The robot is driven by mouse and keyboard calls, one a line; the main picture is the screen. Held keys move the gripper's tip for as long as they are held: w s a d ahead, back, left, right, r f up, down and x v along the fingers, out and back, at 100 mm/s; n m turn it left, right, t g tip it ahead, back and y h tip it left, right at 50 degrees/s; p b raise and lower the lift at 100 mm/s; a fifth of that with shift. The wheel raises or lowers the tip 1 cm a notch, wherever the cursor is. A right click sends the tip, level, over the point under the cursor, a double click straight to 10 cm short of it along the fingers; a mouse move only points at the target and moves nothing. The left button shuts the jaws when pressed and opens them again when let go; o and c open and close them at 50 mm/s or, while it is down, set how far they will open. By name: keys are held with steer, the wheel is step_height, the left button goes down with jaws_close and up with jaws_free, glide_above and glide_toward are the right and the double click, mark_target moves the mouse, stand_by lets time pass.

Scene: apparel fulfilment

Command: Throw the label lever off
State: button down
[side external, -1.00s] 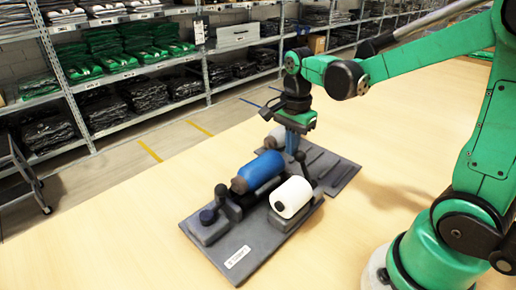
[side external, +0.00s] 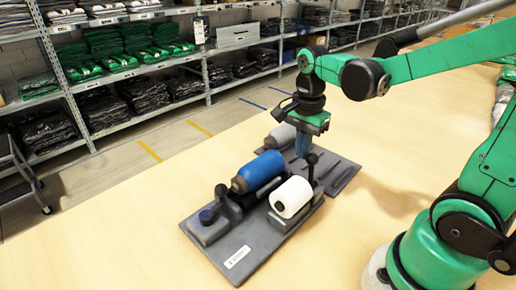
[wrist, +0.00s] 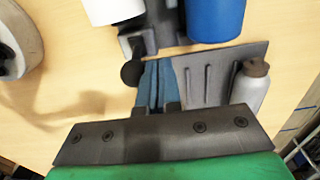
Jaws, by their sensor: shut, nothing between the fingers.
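A grey machine base (side external: 262,240) lies on the table with a small white label plate (side external: 237,257) at its near end. A lever with a black knob (side external: 312,159) stands nearly upright at the far end, right of the blue roll. A second dark lever (side external: 221,192) stands at the left end; I cannot read which is the label lever. My gripper (side external: 301,152) has its blue fingers pointing down, shut and empty, just left of the far lever. In the wrist view, the fingers (wrist: 157,68) are beside the black knob (wrist: 131,73); contact is unclear.
A blue roll (side external: 258,171) and a white roll (side external: 291,197) sit on the base. A grey bottle (wrist: 250,88) lies on a ribbed grey plate (wrist: 205,75) beyond. The table (side external: 110,235) around is mostly clear.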

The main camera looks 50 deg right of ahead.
steer(key=shift+s, duration=1.2)
step_height(320, 180, up, 7)
steer(key=w, duration=0.2)
stand_by(0.4)
